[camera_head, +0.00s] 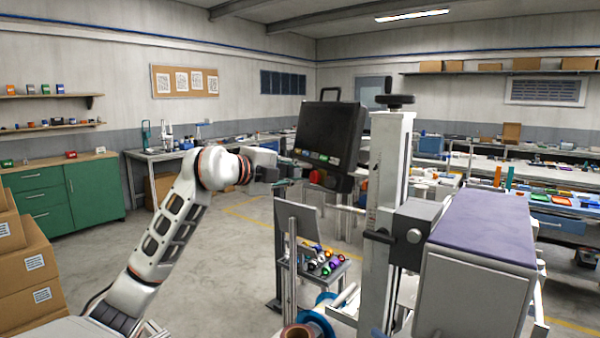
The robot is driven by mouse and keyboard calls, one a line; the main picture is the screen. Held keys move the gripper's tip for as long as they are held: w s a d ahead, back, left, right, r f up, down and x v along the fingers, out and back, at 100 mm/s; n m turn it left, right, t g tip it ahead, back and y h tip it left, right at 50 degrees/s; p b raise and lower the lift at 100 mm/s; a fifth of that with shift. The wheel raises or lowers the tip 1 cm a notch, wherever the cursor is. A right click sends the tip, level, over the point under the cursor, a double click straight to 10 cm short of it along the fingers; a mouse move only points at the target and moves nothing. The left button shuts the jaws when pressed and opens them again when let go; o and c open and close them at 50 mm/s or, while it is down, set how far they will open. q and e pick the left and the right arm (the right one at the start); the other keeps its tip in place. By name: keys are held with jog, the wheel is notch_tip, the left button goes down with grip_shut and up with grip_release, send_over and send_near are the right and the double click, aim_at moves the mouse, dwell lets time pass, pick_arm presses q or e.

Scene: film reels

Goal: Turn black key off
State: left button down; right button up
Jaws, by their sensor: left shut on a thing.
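My left gripper (279,184) is near the middle of the view, at the end of my white arm coming in from the left. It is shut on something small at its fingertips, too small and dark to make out. It is just left of and below the black box-like screen unit (331,132), which has a row of small coloured buttons (316,157) along its lower edge. I cannot tell which part is the black key. My right gripper is not in view.
A grey upright plate (297,216) stands just below my left gripper. A pale vertical column (388,215) and a grey machine with a purple top (484,228) fill the right foreground. Blue and copper reels (318,318) sit low in front. Open floor (225,265) lies between arm and machine.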

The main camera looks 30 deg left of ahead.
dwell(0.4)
pick_arm(q)
jog(key=c, duration=2.2)
grip_release()
jog(key=v, duration=1.2)
jog(key=shift+a, duration=0.1)
jog(key=shift+f, duration=0.1)
